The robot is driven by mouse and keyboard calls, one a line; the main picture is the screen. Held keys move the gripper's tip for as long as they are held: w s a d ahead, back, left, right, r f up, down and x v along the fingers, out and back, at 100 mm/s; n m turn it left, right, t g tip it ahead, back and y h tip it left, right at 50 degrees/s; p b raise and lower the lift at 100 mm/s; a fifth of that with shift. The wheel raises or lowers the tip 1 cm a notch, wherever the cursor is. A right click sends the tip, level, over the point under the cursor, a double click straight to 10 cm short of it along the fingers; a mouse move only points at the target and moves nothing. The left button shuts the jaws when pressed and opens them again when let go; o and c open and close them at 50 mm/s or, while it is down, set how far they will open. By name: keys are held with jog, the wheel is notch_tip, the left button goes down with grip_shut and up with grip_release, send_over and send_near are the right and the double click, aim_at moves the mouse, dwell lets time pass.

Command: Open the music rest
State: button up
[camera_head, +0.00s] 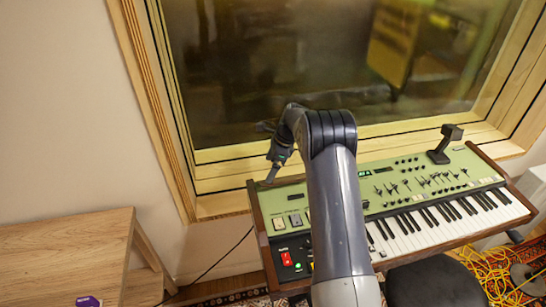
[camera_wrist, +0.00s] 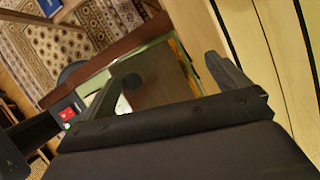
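The keyboard (camera_head: 290,220) has a green panel and brown wooden ends and stands below the window. My gripper (camera_head: 272,172) is over its back left corner, pointing down. In the wrist view my gripper (camera_wrist: 174,70) has its two dark fingers well apart, with nothing seen held between them. A dark flat panel (camera_wrist: 160,85), which looks like the music rest, lies beyond and between the fingers, with green panel around it. I cannot tell whether a finger touches it. In the head view my arm covers the middle of the keyboard, and I cannot make out the rest there.
A black box-shaped thing on a stand (camera_head: 445,143) is at the keyboard's back right. The window frame (camera_head: 225,205) runs close behind my gripper. A wooden table (camera_head: 65,255) stands at left, a dark stool (camera_head: 433,283) in front. Yellow cables (camera_head: 490,270) lie at right.

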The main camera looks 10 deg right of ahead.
jog(key=shift+w+r+p, duration=0.5)
jog(key=shift+p, duration=0.05)
jog(key=shift+c, duration=1)
jog(key=shift+w+d+r+p, duration=0.25)
jog(key=shift+w+r+p, duration=0.2)
jog(key=shift+r+p, duration=0.25)
jog(key=c, duration=0.6)
jog(key=w+d+r+p, duration=0.4)
jog(key=w+r+p, duration=0.1)
jog(key=r+p, duration=0.2)
jog(key=shift+p, duration=0.4)
jog(key=shift+r, duration=0.1)
jog(key=v, duration=1)
jog(key=shift+r, duration=0.35)
jog(key=shift+s+d+f, duration=0.1)
jog(key=x, duration=1)
jog(key=shift+f, duration=0.3)
